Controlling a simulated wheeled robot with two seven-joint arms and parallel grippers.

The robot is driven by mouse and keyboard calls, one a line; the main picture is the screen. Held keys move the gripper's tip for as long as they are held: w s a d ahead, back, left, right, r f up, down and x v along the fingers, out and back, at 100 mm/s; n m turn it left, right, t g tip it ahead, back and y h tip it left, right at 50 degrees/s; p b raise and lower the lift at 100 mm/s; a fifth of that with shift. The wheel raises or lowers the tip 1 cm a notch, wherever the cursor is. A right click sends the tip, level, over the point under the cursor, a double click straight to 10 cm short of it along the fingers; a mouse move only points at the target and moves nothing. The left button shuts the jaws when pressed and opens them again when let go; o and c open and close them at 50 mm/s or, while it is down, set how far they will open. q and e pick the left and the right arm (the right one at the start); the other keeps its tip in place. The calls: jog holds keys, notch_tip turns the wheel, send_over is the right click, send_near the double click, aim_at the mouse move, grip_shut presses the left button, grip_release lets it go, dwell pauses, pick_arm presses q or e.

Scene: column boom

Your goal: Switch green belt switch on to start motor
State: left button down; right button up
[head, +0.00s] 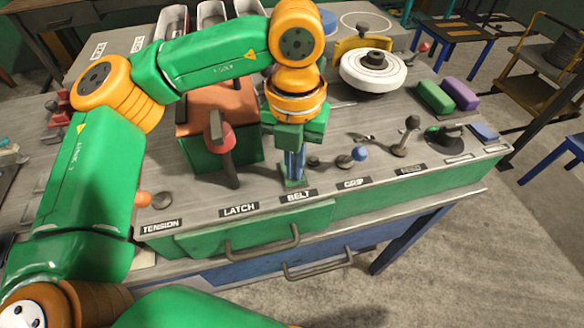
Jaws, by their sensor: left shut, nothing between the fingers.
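The green belt switch (293,184) sits on the bench top just behind the BELT label (298,196). Only its green lower part shows, and my gripper hides the rest. My left gripper (293,174) points straight down over it from above, with its blue fingers shut and nothing held between them. The fingertips are at or very close to the switch; I cannot tell whether they touch. Whether the switch is on or off cannot be seen. My right gripper is out of view.
The red-knobbed latch lever (221,138) stands close left of my gripper. The blue-knobbed grip lever (360,154) and black-knobbed feed lever (411,123) are to the right. An orange tension knob (143,198) is at left.

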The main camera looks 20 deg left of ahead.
pick_arm(q)
jog(key=shift+f, duration=0.3)
jog(key=shift+r, duration=0.15)
notch_tip(320, 180, up, 7)
jog(key=p, duration=0.5)
